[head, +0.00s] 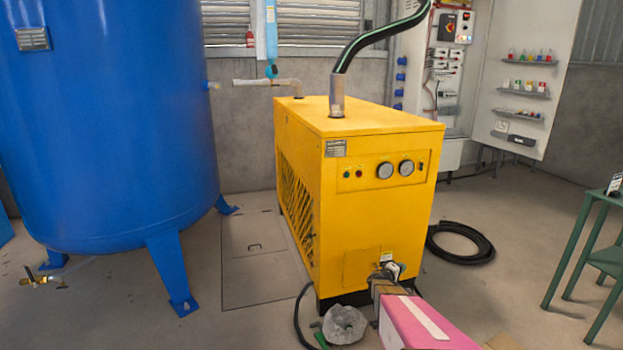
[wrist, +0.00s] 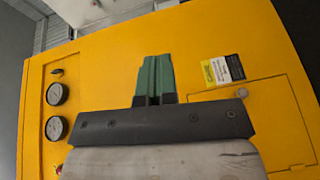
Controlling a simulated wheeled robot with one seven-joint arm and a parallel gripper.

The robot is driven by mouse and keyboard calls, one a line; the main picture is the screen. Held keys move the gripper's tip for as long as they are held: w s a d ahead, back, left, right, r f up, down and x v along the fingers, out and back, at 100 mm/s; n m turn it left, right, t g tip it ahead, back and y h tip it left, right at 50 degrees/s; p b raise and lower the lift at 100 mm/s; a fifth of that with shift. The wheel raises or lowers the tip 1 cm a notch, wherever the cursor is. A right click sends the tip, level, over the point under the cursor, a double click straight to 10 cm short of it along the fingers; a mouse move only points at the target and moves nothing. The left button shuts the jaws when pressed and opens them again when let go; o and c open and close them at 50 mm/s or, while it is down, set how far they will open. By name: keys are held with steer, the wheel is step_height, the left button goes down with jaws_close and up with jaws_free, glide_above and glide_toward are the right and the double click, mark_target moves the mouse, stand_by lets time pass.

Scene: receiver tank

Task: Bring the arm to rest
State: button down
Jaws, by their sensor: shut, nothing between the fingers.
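My gripper (wrist: 155,60) shows in the wrist view with its green fingers together and nothing between them. It points at the front of the yellow dryer (wrist: 190,45). The wrist view is turned on its side, with the two gauges at left and the access panel (wrist: 292,110) at right. A gap to the dryer front cannot be measured from here. In the head view the dryer (head: 375,225) stands mid-picture, and a dark and grey shape low before its front may be my arm's end; the fingers cannot be made out there.
A blue tank (head: 110,120) stands at left. A black hose coil (head: 460,243) lies on the floor right of the dryer. A green table (head: 590,235) is at far right. A grey crumpled thing (head: 345,325) lies low in front. Open floor shows between coil and table.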

steer(key=s+a+r+m+g+y, duration=0.2)
steer(key=s+a+r+m+g, duration=0.15)
steer(key=s, duration=0.35)
steer(key=s+a+r+m+g+y, duration=0.1)
steer(key=s+a+r+m+g, duration=0.2)
steer(key=s, duration=0.4)
steer(key=s+a+r+g+y, duration=0.2)
steer(key=s+a+y, duration=0.3)
steer(key=a, duration=0.4)
steer(key=s+a+r+g+y, duration=0.2)
steer(key=s+a+y, duration=0.3)
steer(key=s+a, duration=0.3)
steer(key=shift+a+r+y, duration=0.3)
steer(key=shift+a+r, duration=0.15)
steer(key=shift+r, duration=0.4)
